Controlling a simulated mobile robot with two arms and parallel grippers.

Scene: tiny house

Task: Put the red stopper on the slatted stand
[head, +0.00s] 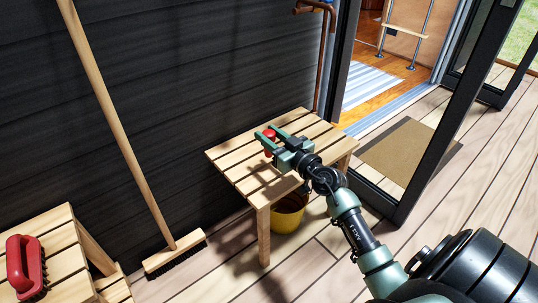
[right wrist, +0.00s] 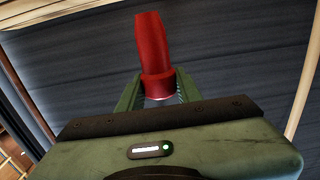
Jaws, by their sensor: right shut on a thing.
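The red stopper (head: 269,142) is between the fingers of my right gripper (head: 270,139), which is shut on it. In the right wrist view the stopper (right wrist: 155,50) stands out beyond the fingertips of the gripper (right wrist: 158,92), with a wider collar near the fingers. The slatted stand (head: 236,168) is a light wooden table with gaps between its slats. The gripper and stopper are over its top, towards the back; I cannot tell whether the stopper touches the slats. My left gripper is not in view.
A yellow bucket (head: 289,213) is under the stand. A broom (head: 130,155) leans on the dark wall to the left. A second wooden stand (head: 62,232) at lower left holds a red brush (head: 25,266). A glass door and doormat (head: 408,150) are at right.

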